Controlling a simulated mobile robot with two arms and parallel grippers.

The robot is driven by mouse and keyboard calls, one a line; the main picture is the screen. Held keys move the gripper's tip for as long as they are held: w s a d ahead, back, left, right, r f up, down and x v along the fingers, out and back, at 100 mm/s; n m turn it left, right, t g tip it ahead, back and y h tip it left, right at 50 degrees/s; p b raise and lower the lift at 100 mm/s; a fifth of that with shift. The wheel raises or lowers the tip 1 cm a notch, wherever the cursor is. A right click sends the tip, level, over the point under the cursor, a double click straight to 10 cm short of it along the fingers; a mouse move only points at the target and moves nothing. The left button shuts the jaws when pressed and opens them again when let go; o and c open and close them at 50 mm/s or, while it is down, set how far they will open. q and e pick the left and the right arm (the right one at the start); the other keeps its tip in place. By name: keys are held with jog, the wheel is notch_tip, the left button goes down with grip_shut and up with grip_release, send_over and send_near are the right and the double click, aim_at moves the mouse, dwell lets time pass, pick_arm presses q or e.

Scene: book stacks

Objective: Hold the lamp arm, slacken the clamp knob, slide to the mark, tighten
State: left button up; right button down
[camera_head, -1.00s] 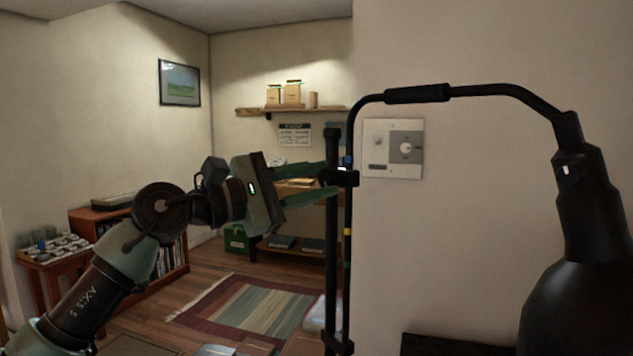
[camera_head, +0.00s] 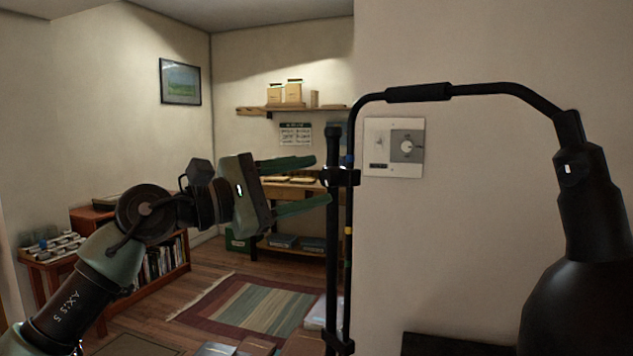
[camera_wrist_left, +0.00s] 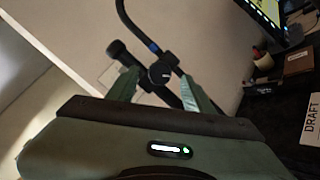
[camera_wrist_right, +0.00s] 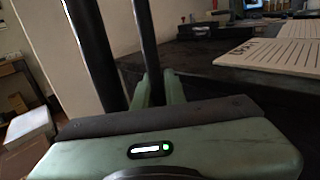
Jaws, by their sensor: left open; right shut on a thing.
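The black lamp arm (camera_head: 347,208) is a thin rod beside a thicker upright post (camera_head: 332,240), bending over to a large black shade (camera_head: 585,290) at right. A clamp (camera_head: 343,177) joins rod and post. A blue band (camera_head: 347,160) shows just above the clamp; a yellow band (camera_head: 348,231) is below. My left gripper (camera_head: 323,181) is open just left of the clamp. In the left wrist view the clamp knob (camera_wrist_left: 160,72) lies between its spread fingers, apparently untouched. My right gripper (camera_wrist_right: 158,88) is shut on the thin rod, outside the head view.
A wall plate with a dial (camera_head: 405,147) is behind the lamp. A desk with papers (camera_wrist_right: 270,58) lies beside the rod in the right wrist view. A low bookcase (camera_head: 160,262), a rug (camera_head: 250,305) and a shelf bench (camera_head: 290,215) stand farther back.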

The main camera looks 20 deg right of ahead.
pick_arm(q)
jog(key=v, duration=1)
pick_arm(e)
jog(key=shift+w+r, duration=0.1)
jog(key=shift+r, duration=0.05)
pick_arm(q)
jog(key=shift+f, duration=0.1)
pick_arm(e)
jog(key=c, duration=1.4)
grip_release()
pick_arm(q)
jog(key=shift+s, duration=0.15)
pick_arm(e)
jog(key=shift+a, duration=0.15)
